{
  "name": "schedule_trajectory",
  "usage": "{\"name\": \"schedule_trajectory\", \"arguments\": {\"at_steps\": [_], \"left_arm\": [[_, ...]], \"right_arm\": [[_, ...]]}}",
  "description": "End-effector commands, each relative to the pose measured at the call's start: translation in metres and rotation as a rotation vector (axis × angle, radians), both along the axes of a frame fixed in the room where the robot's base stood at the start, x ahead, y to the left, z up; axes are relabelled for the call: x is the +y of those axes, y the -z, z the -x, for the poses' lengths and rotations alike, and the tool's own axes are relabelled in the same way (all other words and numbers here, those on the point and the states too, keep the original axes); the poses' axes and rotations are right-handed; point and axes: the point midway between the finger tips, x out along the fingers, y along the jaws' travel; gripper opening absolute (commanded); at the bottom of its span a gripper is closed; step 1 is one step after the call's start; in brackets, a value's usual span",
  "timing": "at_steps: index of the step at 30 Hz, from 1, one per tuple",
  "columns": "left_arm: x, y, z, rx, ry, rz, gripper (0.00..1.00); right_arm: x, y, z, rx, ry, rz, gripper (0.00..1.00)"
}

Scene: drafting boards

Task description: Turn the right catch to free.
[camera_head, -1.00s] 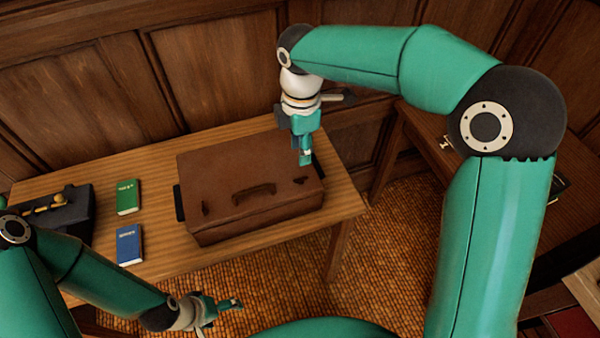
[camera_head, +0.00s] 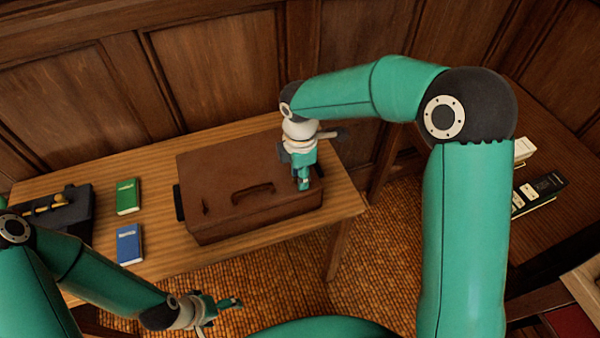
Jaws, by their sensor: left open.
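A brown case (camera_head: 225,170) lies closed on the wooden table, with a dark handle (camera_head: 253,190) in the middle of its lid. The left catch (camera_head: 205,207) shows as a small dark piece on the lid to the left of the handle. The right catch is hidden behind my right gripper (camera_head: 303,186), which points down at the right part of the lid. I cannot tell whether its fingers touch the catch or are open or shut. My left gripper (camera_head: 232,302) is open and empty, low in front of the table.
A green book (camera_head: 128,196) and a blue book (camera_head: 129,244) lie left of the case. A dark tray (camera_head: 70,215) with yellow items stands at the far left. A second desk with white and black boxes (camera_head: 538,195) is at the right.

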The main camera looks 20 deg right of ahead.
Motion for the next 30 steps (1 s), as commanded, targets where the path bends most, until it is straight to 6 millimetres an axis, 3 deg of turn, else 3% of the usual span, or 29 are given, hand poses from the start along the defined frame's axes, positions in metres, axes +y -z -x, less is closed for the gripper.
{"name": "schedule_trajectory", "arguments": {"at_steps": [1,5,20,30], "left_arm": [[0.0,0.0,0.0,0.0,0.0,0.0,0.84],[0.0,0.0,0.0,0.0,0.0,0.0,0.84],[0.0,0.003,0.0,0.0,0.0,0.0,0.84],[0.0,0.015,0.0,0.0,0.0,0.0,0.84]], "right_arm": [[0.0,0.0,0.0,0.0,0.0,0.0,0.2],[0.0,0.0,0.0,0.0,0.0,0.0,0.0],[0.0,0.0,-0.001,-0.003,0.053,-0.001,0.0],[0.0,0.001,-0.001,-0.003,0.275,-0.002,0.0]]}}
